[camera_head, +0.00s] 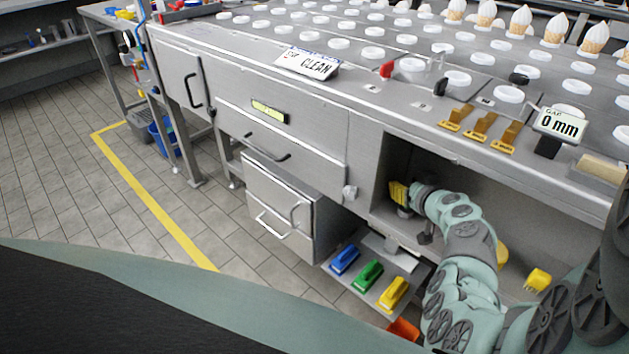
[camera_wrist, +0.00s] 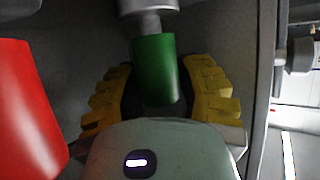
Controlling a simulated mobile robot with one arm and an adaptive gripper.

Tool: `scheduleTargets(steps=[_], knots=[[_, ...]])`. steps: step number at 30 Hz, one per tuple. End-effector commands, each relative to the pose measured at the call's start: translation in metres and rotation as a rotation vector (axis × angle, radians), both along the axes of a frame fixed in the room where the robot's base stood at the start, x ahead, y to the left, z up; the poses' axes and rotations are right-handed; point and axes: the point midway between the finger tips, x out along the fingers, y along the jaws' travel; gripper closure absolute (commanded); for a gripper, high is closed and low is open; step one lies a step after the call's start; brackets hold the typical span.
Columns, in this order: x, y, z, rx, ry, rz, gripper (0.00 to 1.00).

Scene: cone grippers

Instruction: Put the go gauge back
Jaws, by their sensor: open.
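The go gauge appears to be the green cylinder (camera_wrist: 156,78), with a grey metal part (camera_wrist: 150,22) above it in the wrist view. My gripper (camera_wrist: 159,72) is open, with its yellow segmented fingers on either side of the green cylinder. I cannot tell whether either finger touches it. In the head view, my gripper (camera_head: 400,193) is inside the open bay under the steel counter, and the green cylinder cannot be made out there. A red cylinder (camera_wrist: 28,110) stands to the left of the gripper in the wrist view.
The bay's left wall and the counter edge (camera_head: 440,140) closely frame my arm. Blue, green and yellow brushes (camera_head: 369,274) lie on a low shelf to the left. Another yellow brush (camera_head: 538,279) is to the right.

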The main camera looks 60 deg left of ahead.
Motion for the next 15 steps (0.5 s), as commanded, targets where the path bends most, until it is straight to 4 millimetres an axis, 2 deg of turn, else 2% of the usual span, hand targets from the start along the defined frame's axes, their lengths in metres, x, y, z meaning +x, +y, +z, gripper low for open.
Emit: scheduleTargets(steps=[15], knots=[[-0.02,-0.051,0.024,-0.003,0.004,-0.005,0.65]])
